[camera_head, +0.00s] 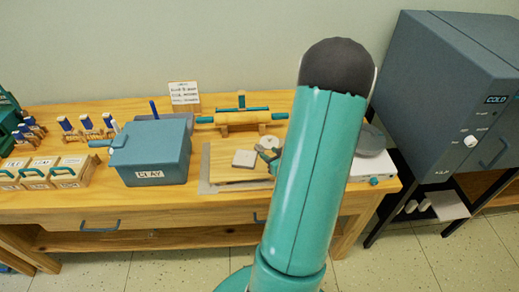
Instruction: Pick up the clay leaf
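My teal arm link with its dark rounded joint rises through the middle of the view and covers the right part of the work board (222,178). A small grey-green shape (268,156) shows at the arm's left edge, over the board. It may be part of my gripper; it is too small and covered to be sure. I cannot make out the clay leaf for certain. A pale square slab (244,159) lies on the board, and a pale round piece (269,142) is just behind the grey-green shape. Whether my gripper is open or holds anything is hidden.
A blue-grey CLAY box (152,155) stands left of the board on the wooden table (200,206). A rolling pin on a stand (240,118) is behind the board. Labelled boxes (38,172) are at left. A large grey kiln (450,90) stands at right.

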